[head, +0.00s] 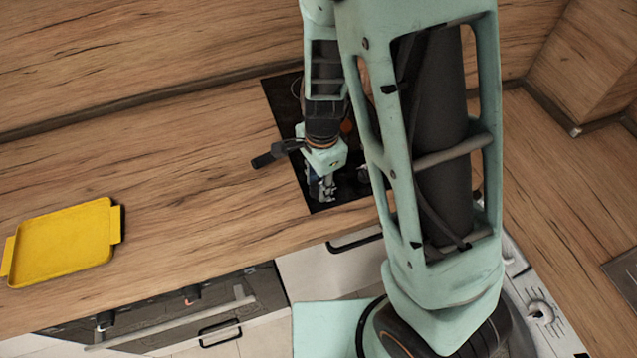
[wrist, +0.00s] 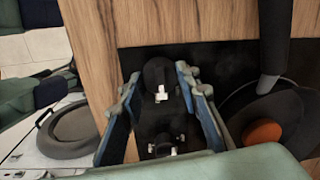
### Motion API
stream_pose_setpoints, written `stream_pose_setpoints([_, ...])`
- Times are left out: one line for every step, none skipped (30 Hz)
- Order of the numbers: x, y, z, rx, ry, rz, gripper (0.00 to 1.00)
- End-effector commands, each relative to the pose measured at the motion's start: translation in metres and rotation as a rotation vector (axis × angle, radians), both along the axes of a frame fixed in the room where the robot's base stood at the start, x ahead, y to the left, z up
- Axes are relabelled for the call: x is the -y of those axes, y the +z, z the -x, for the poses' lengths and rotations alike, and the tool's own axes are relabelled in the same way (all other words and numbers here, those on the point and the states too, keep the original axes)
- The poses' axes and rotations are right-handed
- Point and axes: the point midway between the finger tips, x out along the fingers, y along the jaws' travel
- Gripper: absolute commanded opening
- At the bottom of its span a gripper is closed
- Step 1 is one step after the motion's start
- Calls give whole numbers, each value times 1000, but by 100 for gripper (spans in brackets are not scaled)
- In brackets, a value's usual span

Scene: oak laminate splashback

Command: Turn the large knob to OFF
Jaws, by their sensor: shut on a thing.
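A dark round knob (wrist: 157,72) with a white mark shows between my fingertips in the wrist view, on a black cooktop (wrist: 215,62). I cannot read any OFF label.
A yellow tray (head: 65,243) lies on the wooden counter (head: 180,170) at the left. An oven front (head: 165,310) with knobs and a handle is below. A round dark item with an orange centre (wrist: 262,132) is right of my fingers. The counter between tray and cooktop is clear.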

Motion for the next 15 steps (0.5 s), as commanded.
stream_pose_setpoints([0, -1, 0, 0, 39, -2, 6])
stream_pose_setpoints([0, -2, 0, -1, 63, -1, 6])
stream_pose_setpoints([0, -2, 0, 0, 99, -3, 6])
stream_pose_setpoints([0, -2, 0, 0, 128, -2, 6])
stream_pose_setpoints([0, -2, 0, 0, 157, -1, 6])
stream_pose_setpoints([0, -2, -1, 1, 194, -2, 6])
stream_pose_setpoints([0, -2, -1, 1, 222, -2, 6])
stream_pose_setpoints([0, -2, 0, 0, 254, -2, 6])
stream_pose_setpoints([0, -2, 0, 0, 291, -2, 6])
stream_pose_setpoints([0, -2, 0, 0, 319, -2, 6])
stream_pose_setpoints([0, -2, 0, 0, 348, -2, 6])
stream_pose_setpoints([0, -2, -1, 1, 386, -2, 6])
stream_pose_setpoints([0, -2, -1, 1, 415, -2, 6])
stream_pose_setpoints([0, -2, -1, 1, 443, -2, 6])
stream_pose_setpoints([0, -3, 0, 0, 482, -2, 6])
